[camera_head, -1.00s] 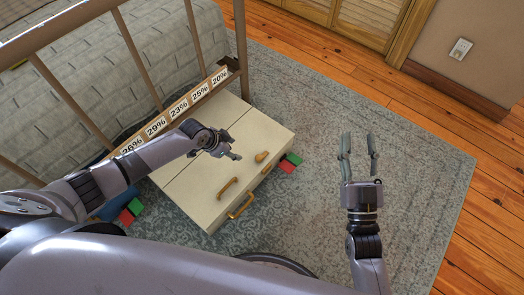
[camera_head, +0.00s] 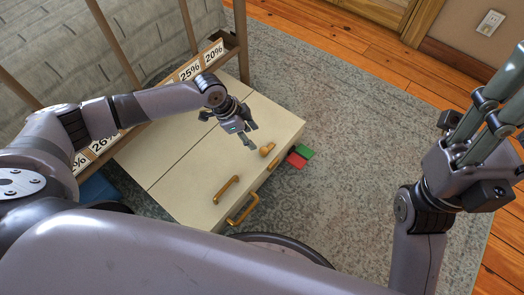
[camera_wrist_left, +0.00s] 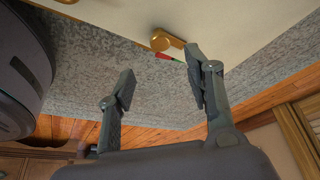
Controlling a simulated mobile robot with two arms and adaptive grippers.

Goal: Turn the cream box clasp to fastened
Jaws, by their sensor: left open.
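Brass handles (camera_head: 226,188) are on the box's top and front. A red (camera_head: 297,160) and a green patch (camera_head: 304,152) lie by its right side. Open rug (camera_head: 350,140) lies to the right.

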